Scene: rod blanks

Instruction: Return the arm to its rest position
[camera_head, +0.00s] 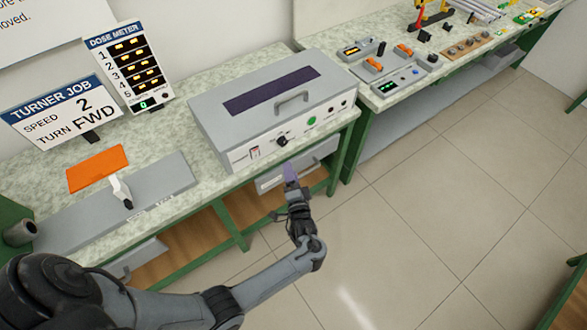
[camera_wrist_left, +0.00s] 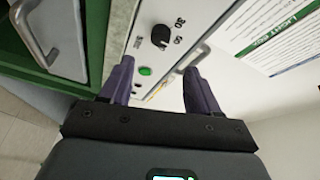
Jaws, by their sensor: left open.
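My left arm reaches in from the lower left of the head view. My left gripper (camera_head: 291,176) is in front of the grey box-shaped machine (camera_head: 215,110), near the bench's front edge. In the left wrist view the two purple fingers of the left gripper (camera_wrist_left: 158,68) stand apart with nothing held between them. Beyond them are the machine's front panel (camera_wrist_left: 150,55), a black dial (camera_wrist_left: 160,36) and a green button (camera_wrist_left: 145,71). I cannot tell the exact gap to the panel, but no contact shows. My right gripper is in neither view.
A drawer (camera_head: 272,180) sits under the bench just behind my left gripper. On the bench are an orange plate (camera_head: 97,168), a grey slab with a white lever (camera_head: 121,190) and two signs. A second bench (camera_head: 430,85) holds several small devices. The floor (camera_head: 430,220) at right is clear.

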